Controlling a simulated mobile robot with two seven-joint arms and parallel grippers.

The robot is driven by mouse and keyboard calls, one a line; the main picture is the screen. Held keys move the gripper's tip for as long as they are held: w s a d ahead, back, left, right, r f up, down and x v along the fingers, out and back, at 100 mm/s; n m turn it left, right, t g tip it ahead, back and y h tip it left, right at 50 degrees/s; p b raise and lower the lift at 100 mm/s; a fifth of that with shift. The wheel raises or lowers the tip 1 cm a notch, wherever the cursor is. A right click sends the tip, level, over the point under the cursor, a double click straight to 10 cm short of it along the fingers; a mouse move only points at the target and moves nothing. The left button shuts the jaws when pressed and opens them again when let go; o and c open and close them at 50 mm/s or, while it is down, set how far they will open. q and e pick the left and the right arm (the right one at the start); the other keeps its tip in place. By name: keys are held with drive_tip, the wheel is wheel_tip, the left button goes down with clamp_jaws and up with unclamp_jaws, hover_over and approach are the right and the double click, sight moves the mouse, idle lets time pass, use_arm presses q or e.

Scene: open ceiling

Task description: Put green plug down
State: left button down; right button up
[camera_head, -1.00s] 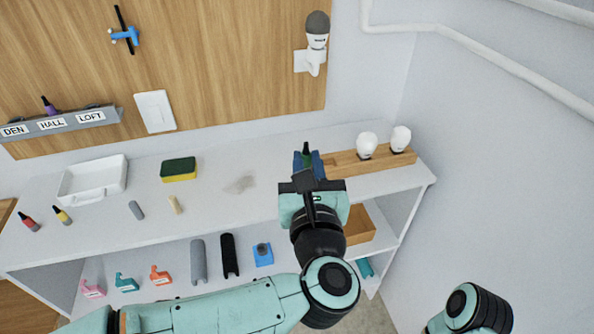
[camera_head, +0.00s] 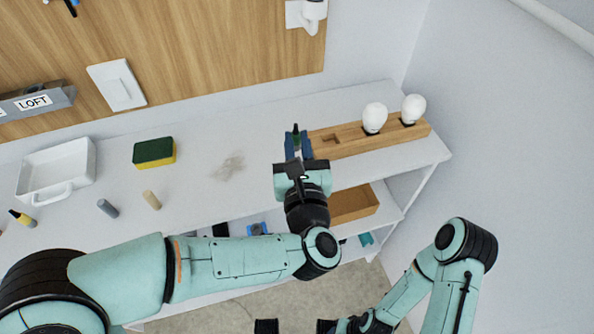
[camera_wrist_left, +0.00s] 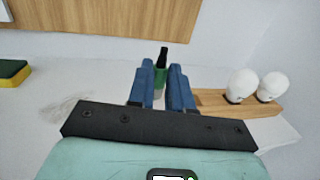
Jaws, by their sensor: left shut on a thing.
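The green plug has a green body and a black tip. My left gripper (camera_head: 298,148) is shut on the green plug (camera_head: 296,131), with the black tip pointing up and away. In the left wrist view the plug (camera_wrist_left: 161,76) shows between the two blue fingers, which hide part of its lower body. The gripper is above the white shelf top (camera_head: 225,205), close to the left end of a wooden block (camera_head: 345,146). I cannot tell whether the plug touches the shelf.
Two white bulbs (camera_head: 374,117) (camera_head: 413,108) stand in the wooden block. A sponge (camera_head: 154,152), white tray (camera_head: 62,165), grey peg (camera_head: 107,208), tan peg (camera_head: 152,200) and yellow plug (camera_head: 22,218) are to the left.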

use_arm(q)
wheel_tip(320, 180, down, 9)
drive_tip(key=shift+r+b, duration=0.1)
drive_tip(key=shift+b, duration=0.25)
use_arm(e)
drive_tip(key=shift+w+f, duration=0.2)
drive_tip(key=shift+f, duration=0.1)
use_arm(q)
drive_tip(key=c, duration=1)
unclamp_jaws()
drive_tip(key=shift+c, duration=0.2)
use_arm(e)
drive_tip(key=shift+f, duration=0.15)
use_arm(q)
drive_tip(key=s+d+b, duration=0.1)
drive_tip(key=s+b, duration=0.1)
drive_tip(key=s, duration=1)
drive_tip(key=shift+d, duration=0.2)
use_arm(e)
drive_tip(key=shift+w+f, duration=0.45)
drive_tip(key=shift+f, duration=0.35)
